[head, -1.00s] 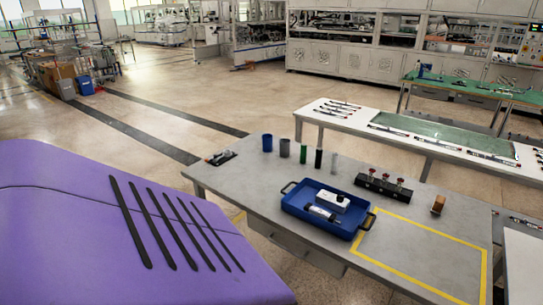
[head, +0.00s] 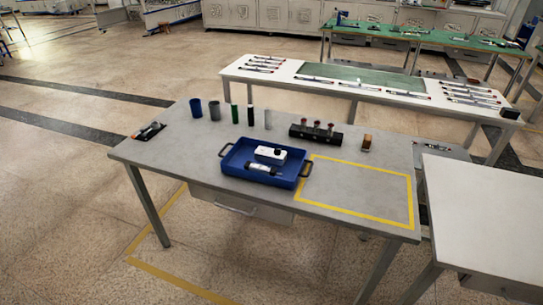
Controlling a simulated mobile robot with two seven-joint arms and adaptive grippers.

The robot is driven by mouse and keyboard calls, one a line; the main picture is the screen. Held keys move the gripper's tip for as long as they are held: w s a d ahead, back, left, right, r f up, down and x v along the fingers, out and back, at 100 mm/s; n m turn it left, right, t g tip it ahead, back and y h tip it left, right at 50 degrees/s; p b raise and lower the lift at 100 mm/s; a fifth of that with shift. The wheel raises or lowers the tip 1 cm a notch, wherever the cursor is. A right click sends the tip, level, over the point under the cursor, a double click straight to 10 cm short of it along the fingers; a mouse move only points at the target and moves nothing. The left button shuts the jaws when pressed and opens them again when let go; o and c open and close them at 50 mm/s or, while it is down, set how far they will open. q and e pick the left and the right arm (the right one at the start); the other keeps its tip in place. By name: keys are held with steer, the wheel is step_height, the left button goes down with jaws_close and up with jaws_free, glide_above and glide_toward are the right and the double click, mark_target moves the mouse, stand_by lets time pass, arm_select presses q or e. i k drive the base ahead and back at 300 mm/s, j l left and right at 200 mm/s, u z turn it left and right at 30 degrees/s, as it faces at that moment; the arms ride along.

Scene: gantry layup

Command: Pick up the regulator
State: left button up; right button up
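A blue tray (head: 234,160) with two dark handles sits on a grey table (head: 180,160). In it lie a white box with a black knob (head: 270,154) and a white-and-black cylinder (head: 263,169). A black block with several red-topped knobs (head: 315,136) stands behind the tray to the right. I cannot tell for certain which of these is the regulator. Neither of my grippers is in view.
Cups and tubes stand along the table's back edge, including a blue cup (head: 196,108). A brown block (head: 367,142) stands back right. A yellow-taped rectangle (head: 355,212) is empty. A white table (head: 480,215) stands at right. Floor in front is clear.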

mark_target(266, 155)
steer(key=j+z, duration=0.1)
steer(key=z, duration=0.25)
steer(key=j+z, duration=0.15)
steer(key=z, duration=0.15)
steer(key=i+j+z, duration=0.1)
steer(key=z, duration=0.25)
steer(key=j+z, duration=0.3)
steer(key=j, duration=0.25)
steer(key=k+j+z, duration=0.1)
steer(key=j+z, duration=0.25)
steer(key=j, duration=0.15)
steer(key=k+j, duration=0.1)
steer(key=j, duration=0.25)
steer(key=j+z, duration=0.1)
steer(key=j, duration=0.3)
steer(key=k+j, duration=0.15)
steer(key=j, duration=0.2)
